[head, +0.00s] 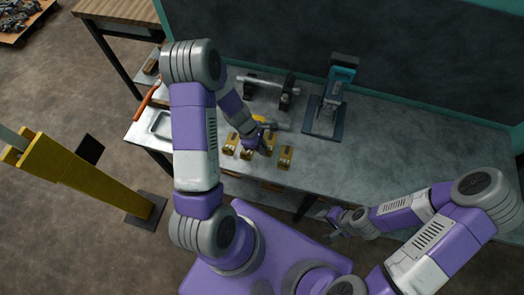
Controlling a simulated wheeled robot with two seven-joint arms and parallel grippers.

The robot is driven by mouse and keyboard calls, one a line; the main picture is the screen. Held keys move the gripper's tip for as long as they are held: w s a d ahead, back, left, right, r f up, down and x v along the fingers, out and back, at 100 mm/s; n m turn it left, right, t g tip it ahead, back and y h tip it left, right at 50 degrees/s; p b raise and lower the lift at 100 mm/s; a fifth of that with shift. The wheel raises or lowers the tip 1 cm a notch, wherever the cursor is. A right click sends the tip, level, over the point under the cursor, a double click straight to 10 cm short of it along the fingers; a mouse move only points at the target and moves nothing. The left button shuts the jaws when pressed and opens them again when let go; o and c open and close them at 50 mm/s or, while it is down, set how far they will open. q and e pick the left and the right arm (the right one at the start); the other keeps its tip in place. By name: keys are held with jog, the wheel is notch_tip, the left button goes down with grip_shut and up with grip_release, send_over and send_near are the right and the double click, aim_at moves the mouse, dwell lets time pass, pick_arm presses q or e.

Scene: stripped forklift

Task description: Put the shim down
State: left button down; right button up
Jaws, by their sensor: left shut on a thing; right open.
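My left gripper (257,143) is low over the front part of the grey metal workbench, among a row of brass-coloured blocks. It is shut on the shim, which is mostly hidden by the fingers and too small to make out. I cannot tell whether it touches the bench top. Brass blocks stand to the left (231,143) and right (286,157) of the gripper, with others close around it. My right gripper (336,222) is open and empty, in front of the bench's front edge.
The workbench (385,150) is bare on its right side. A teal press (336,95) stands at the back, beside a grey bar on dark supports (286,92). A metal tray (160,124) and an orange-handled tool (146,101) lie at the left. A yellow post (85,175) stands on the floor.

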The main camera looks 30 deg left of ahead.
pick_arm(q)
notch_tip(320, 180, down, 3)
jog(key=shift+f+b, duration=0.2)
jog(key=shift+b, duration=0.15)
jog(key=shift+f, duration=0.1)
jog(key=c, duration=1.2)
grip_release()
jog(key=shift+o, duration=0.2)
